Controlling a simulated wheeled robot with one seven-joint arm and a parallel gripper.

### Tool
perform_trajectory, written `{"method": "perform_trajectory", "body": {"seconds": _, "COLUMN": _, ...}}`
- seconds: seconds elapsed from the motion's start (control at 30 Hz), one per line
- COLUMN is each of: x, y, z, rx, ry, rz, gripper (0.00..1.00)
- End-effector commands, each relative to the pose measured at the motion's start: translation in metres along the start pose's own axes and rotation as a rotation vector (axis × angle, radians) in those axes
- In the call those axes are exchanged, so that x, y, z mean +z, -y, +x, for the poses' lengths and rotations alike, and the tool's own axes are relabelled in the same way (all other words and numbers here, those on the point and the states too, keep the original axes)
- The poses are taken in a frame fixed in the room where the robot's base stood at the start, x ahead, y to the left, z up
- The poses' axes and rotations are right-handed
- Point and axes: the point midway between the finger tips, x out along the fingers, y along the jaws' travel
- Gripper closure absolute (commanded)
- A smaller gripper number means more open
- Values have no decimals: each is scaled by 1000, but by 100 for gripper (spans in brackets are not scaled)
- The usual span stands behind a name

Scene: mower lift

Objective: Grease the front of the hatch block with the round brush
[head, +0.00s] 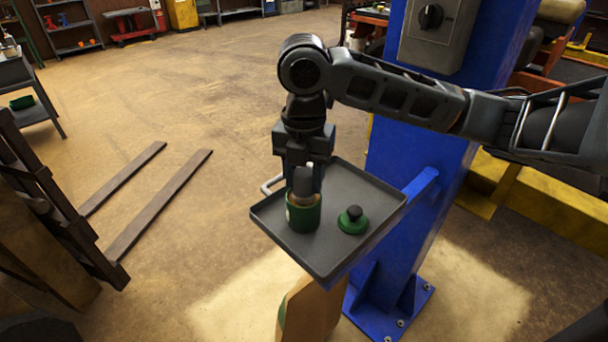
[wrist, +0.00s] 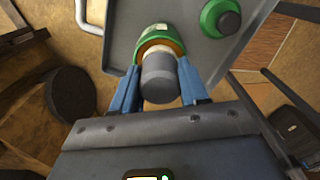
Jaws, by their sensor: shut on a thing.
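My gripper (head: 304,184) points down over the grey tray (head: 362,188) on the blue column. It is shut on the dark grey handle of the round brush (head: 303,181), which stands in the green pot (head: 304,217). In the wrist view the blue fingers sit on both sides of the brush handle (wrist: 158,78), and the green pot (wrist: 156,33) with its brown-orange inside is just beyond. The bristles are hidden in the pot. A green lid with a black knob (head: 352,222) lies on the tray to the right of the pot. I cannot make out the hatch block.
The blue column (head: 415,190) stands close to the right of the tray, with a grey switch box (head: 440,30) on it. Two long dark forks (head: 160,205) lie low on the floor at left. A yellow beam (head: 540,190) is at right. Open floor lies behind.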

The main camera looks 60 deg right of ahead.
Motion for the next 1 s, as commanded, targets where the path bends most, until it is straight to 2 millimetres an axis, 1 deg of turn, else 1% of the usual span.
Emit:
{"method": "perform_trajectory", "body": {"seconds": 0.03, "x": 0, "y": 1, "z": 3, "rx": -5, "ry": -2, "rz": 0, "gripper": 80}}
{"method": "perform_trajectory", "body": {"seconds": 0.17, "x": 0, "y": 1, "z": 1, "rx": -5, "ry": -2, "rz": 0, "gripper": 80}}
{"method": "perform_trajectory", "body": {"seconds": 1.0, "x": 1, "y": 0, "z": -60, "rx": 0, "ry": 1, "rz": -1, "gripper": 80}}
